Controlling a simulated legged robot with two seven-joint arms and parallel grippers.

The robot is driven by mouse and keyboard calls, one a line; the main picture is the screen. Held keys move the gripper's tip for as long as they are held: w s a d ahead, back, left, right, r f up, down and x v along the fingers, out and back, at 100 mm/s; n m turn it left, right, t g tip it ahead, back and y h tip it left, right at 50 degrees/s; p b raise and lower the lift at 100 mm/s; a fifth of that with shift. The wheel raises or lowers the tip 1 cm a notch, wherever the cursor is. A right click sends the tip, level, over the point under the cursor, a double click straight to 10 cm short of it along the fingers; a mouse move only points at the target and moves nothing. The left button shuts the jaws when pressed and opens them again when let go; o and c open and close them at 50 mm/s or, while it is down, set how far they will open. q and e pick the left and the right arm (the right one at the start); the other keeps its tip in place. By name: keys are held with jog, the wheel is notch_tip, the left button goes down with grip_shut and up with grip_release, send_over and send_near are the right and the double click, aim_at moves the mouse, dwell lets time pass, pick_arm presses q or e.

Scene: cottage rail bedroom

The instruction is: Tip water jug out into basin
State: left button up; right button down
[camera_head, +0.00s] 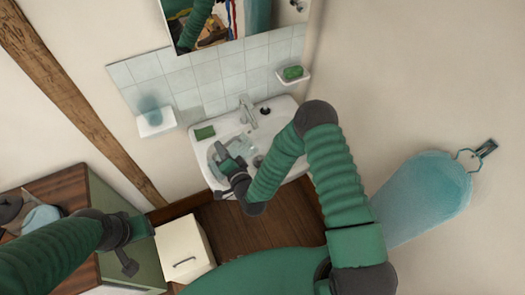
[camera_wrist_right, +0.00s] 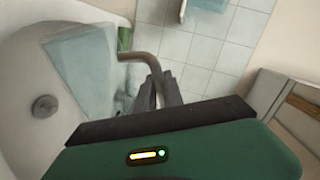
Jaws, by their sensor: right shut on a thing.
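The white basin (camera_head: 277,121) is on the tiled wall, with a metal tap (camera_head: 247,110) at its back. My right gripper (camera_head: 228,163) is over the basin's left half, shut on the water jug's handle. The jug is pale blue and see-through; it shows beside the fingers in the head view (camera_head: 217,151) and more clearly in the right wrist view (camera_wrist_right: 85,62). It looks tilted over the bowl. I cannot tell whether water is in it or running out. My left gripper (camera_head: 127,262) is at the lower left, away from the basin; its jaws are unclear.
A green block (camera_head: 204,133) lies on the basin's left rim. A wall shelf (camera_head: 157,124) holds a bluish glass, and a soap dish (camera_head: 291,78) holds green soap. A white cabinet (camera_head: 183,243) stands below left. A blue towel (camera_head: 430,190) hangs at right.

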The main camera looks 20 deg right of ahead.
aim_at(233, 148)
jog(key=shift+w+d+r, duration=0.1)
jog(key=shift+d+r, duration=0.05)
jog(key=shift+d, duration=0.15)
jog(key=shift+d+r+m, duration=0.1)
jog(key=shift+d+m, duration=0.05)
jog(key=shift+m, duration=0.25)
jog(key=shift+w+d+f+m+y, duration=0.1)
jog(key=shift+d+f+m, duration=0.15)
jog(key=shift+d, duration=0.3)
jog(key=shift+w+d+f+m+y, duration=0.1)
jog(key=shift+d+f+m, duration=0.1)
jog(key=shift+d, duration=0.3)
jog(key=shift+w+d+f+m+y, duration=0.15)
jog(key=shift+d+m, duration=0.1)
jog(key=shift+d, duration=0.3)
dwell(1.2)
